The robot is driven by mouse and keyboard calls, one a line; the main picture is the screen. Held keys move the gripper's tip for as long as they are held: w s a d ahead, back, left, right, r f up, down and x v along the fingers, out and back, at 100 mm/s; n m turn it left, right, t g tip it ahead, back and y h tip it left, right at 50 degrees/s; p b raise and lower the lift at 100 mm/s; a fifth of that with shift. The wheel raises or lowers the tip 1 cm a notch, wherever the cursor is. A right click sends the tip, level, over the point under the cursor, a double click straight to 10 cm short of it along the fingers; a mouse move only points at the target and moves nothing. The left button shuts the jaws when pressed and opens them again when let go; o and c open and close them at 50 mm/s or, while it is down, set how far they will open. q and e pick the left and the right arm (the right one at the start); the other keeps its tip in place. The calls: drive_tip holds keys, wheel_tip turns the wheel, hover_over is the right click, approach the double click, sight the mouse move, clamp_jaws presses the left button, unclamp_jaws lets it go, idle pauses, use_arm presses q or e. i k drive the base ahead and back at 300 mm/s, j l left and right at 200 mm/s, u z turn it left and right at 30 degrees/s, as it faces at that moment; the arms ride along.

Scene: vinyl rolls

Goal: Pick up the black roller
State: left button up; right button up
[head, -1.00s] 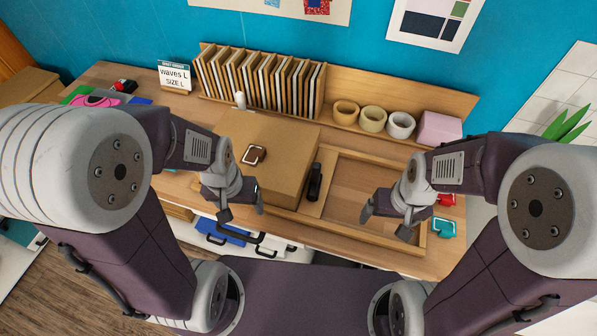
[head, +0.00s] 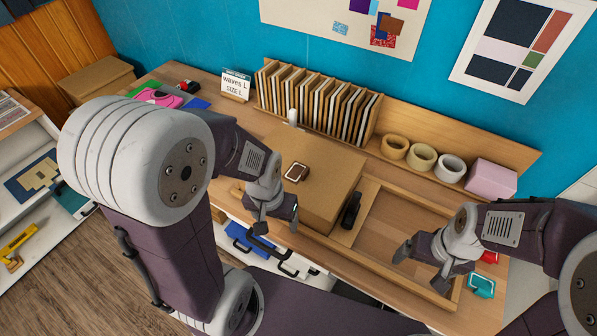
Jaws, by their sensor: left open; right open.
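My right gripper (head: 422,270) is open and empty over the front part of the tray, to the right of the black object.
The brown box (head: 318,174) bears a small brown-and-white item (head: 297,173). The tray (head: 440,204) looks empty. A rack of upright panels (head: 318,106), several tape rolls (head: 422,157) and a pink block (head: 490,178) stand behind. A teal item (head: 481,286) sits at right.

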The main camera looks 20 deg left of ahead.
sight(349, 215)
drive_tip(key=k+l, duration=0.1)
drive_tip(key=l, duration=0.2)
drive_tip(key=k+l+u, duration=0.15)
drive_tip(key=l, duration=0.2)
drive_tip(key=k+l, duration=0.1)
drive_tip(key=l, duration=0.2)
drive_tip(key=k+l+u, duration=0.1)
drive_tip(key=l, duration=0.2)
